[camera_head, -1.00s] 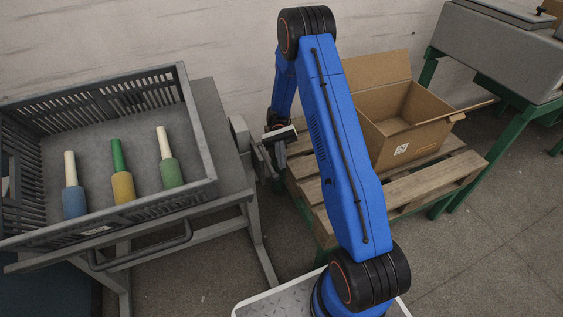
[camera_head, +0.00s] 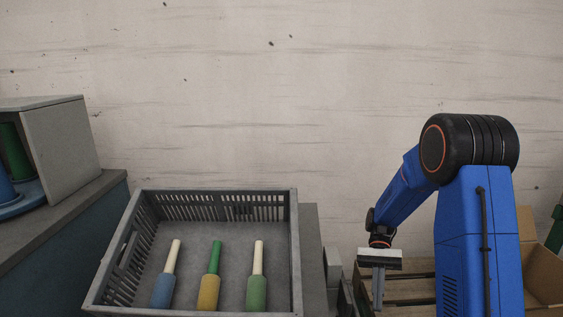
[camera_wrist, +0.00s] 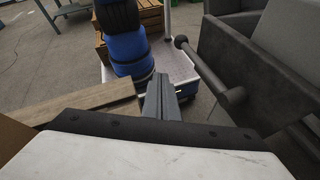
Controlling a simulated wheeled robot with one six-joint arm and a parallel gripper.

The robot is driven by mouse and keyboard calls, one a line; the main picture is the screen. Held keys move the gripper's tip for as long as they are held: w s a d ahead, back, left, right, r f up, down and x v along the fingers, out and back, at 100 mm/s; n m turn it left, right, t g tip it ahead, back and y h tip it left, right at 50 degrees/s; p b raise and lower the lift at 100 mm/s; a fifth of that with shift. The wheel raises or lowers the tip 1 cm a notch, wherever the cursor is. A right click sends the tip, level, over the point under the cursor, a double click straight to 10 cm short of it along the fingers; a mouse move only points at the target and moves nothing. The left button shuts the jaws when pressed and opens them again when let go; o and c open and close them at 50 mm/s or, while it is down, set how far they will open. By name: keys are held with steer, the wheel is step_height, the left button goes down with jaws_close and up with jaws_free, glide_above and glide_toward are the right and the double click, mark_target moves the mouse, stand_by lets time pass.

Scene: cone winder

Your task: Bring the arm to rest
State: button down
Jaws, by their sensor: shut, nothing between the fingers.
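My blue arm (camera_head: 478,235) stands at the right of the head view, bent at its black upper joint, with the forearm sloping down to the left. My gripper (camera_head: 378,298) hangs below the wrist, pointing down beside the wooden pallet. In the wrist view my gripper (camera_wrist: 161,88) has its fingers together with nothing between them. The fingertips show against my own base in that view.
A pallet (camera_head: 410,291) and cardboard box (camera_head: 545,272) are at the right. A grey machine (camera_head: 62,150) stands at the left. The wall above is clear.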

steer(key=s+d+r+n+t+h, duration=0.1)
steer(key=s+r+n+t+h, duration=0.1)
steer(key=s+r+t, duration=0.5)
steer(key=s+d+r+n+t+h, duration=0.1)
steer(key=s+r+n+t, duration=0.3)
steer(key=s+r+t, duration=0.3)
steer(key=shift+s+d+t+h, duration=0.15)
steer(key=shift+s+t+h, duration=0.25)
steer(key=shift+s+t, duration=1.55)
steer(key=shift+s+g, duration=0.3)
steer(key=shift+g, duration=0.05)
